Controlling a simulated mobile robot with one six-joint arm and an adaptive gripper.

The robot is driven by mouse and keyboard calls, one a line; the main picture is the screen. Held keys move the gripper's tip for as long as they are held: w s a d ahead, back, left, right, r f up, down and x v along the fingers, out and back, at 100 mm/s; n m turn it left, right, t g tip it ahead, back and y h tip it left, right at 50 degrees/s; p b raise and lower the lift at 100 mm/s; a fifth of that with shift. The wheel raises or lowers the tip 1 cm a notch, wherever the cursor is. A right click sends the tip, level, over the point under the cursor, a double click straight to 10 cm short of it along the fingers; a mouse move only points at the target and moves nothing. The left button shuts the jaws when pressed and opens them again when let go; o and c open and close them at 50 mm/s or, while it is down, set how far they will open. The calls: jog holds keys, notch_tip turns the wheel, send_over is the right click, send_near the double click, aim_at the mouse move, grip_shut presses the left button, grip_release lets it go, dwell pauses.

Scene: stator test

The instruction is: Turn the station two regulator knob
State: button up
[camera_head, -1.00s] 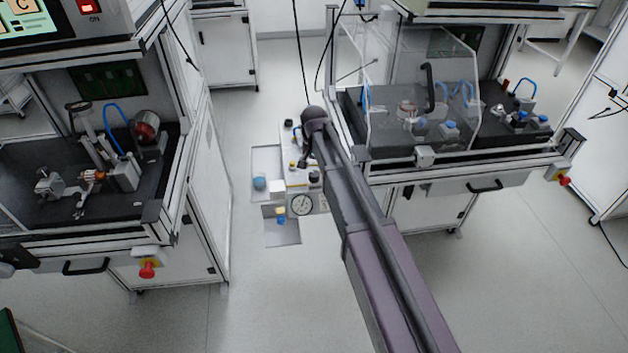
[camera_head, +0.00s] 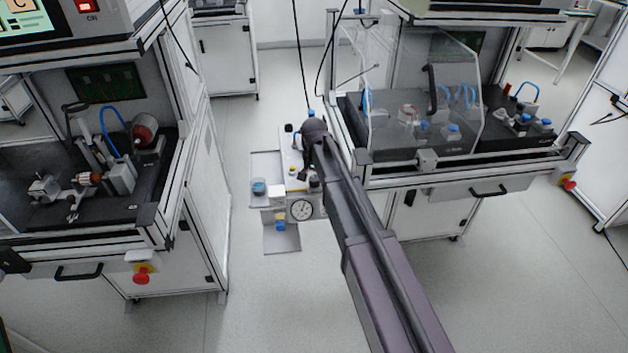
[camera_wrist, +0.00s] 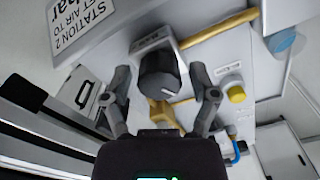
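The regulator knob (camera_wrist: 160,74) is a black round knob with a pale pointer mark. It sits on a light panel beside a sign (camera_wrist: 80,25) reading "STATION 2" in the wrist view. My gripper (camera_wrist: 162,84) is open, with one finger on each side of the knob. Gaps show between the knob and both fingers, so I see no grip on it. In the head view my arm's end (camera_head: 314,132) is over the panel unit, and it hides the knob there.
A yellow tube (camera_wrist: 220,33), a yellow knob (camera_wrist: 236,94) and a brass fitting (camera_wrist: 162,113) are close to the fingers. A round gauge (camera_head: 301,209) fronts the unit.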

jog(key=c, duration=0.7)
jog(key=shift+n, duration=0.4)
jog(key=n, duration=0.3)
jog(key=shift+d, duration=0.1)
jog(key=n, duration=0.3)
jog(key=shift+n, duration=0.4)
jog(key=n, duration=0.3)
jog(key=shift+n, duration=0.3)
jog(key=shift+d+n, duration=0.1)
jog(key=shift+n, duration=1.7)
